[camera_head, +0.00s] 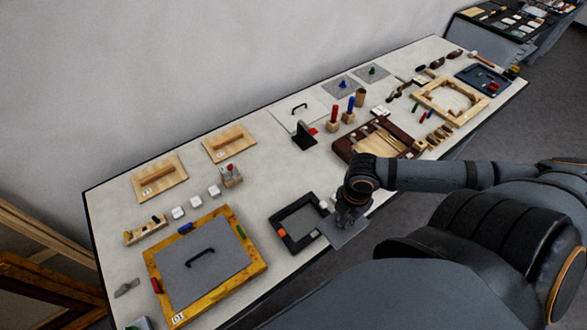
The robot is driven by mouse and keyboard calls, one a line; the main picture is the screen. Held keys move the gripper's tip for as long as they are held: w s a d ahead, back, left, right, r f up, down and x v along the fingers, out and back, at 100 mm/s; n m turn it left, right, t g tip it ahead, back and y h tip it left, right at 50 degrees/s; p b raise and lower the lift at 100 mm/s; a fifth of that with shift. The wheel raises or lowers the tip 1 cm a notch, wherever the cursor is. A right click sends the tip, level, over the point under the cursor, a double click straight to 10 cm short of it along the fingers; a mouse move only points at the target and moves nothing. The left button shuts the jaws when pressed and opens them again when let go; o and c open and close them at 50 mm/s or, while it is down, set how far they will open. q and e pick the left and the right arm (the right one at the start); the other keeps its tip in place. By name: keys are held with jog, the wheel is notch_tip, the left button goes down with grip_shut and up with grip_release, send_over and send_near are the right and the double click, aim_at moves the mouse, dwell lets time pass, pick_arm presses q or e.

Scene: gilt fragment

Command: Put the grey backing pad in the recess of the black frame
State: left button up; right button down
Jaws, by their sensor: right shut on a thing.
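The black frame (279,217) lies flat near the table's front edge, its recess (302,222) facing up with a grey floor. My right gripper (346,215) is just right of the frame, pointing down and shut on a thin flat grey backing pad (342,234). The pad is beside the frame's right side, by the table's front edge; whether it touches the frame or table I cannot tell. The gripper hides the pad's upper part. My left gripper is not in view.
An orange block (281,232) and a white knob (323,204) are at the frame's sides. A gilt frame with a handled grey panel (203,265) lies left. A dark brown tray (343,148) lies behind my gripper. Some table between the frame and wooden boards (229,142) is clear.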

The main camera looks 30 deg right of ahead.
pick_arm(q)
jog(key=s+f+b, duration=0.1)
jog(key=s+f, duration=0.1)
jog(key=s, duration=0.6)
pick_arm(e)
jog(key=shift+s+a+f, duration=0.2)
jog(key=shift+s+f, duration=0.05)
jog(key=shift+s, duration=0.25)
jog(key=w+a+f, duration=0.1)
jog(key=w+f, duration=0.1)
jog(key=w, duration=0.2)
jog(key=w+a+f, duration=0.2)
jog(key=w+f, duration=0.1)
jog(key=w+a+f+b, duration=0.1)
jog(key=w+a+f, duration=0.1)
jog(key=w+f, duration=0.1)
jog(key=shift+w+a, duration=0.1)
jog(key=shift+w, duration=0.75)
jog(key=shift+w+f, duration=0.1)
jog(key=shift+f, duration=0.15)
jog(key=shift+w+f, duration=0.1)
jog(key=shift+f, duration=0.1)
notch_tip(320, 180, down, 3)
jog(key=shift+w+a+f, duration=0.15)
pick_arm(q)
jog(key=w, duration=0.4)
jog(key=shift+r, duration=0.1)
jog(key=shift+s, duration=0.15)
pick_arm(e)
jog(key=shift+f, duration=0.15)
